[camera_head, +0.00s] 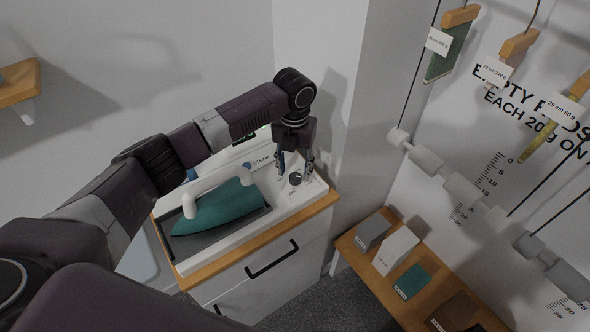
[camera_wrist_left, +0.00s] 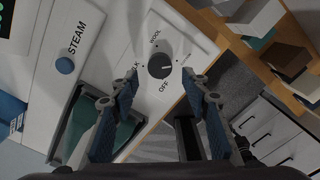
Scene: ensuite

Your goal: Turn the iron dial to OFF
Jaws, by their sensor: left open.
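The iron dial (camera_wrist_left: 160,66) is a round black knob on a white panel, with the labels WOOL above it, OFF below it and one partly hidden at its left. A light mark on the knob points right, toward a label too small to read, not at OFF. The dial also shows in the head view (camera_head: 295,179). My left gripper (camera_head: 295,168) is open above the dial, its fingers pointing down. In the left wrist view the two blue fingertips (camera_wrist_left: 161,80) lie either side of the dial; I cannot tell whether they touch it. My right gripper is not in view.
A teal iron (camera_head: 218,208) with a white handle rests in the station's dark tray, left of the dial. A low wooden shelf (camera_head: 345,242) with several blocks stands right. Weights hang on the right wall.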

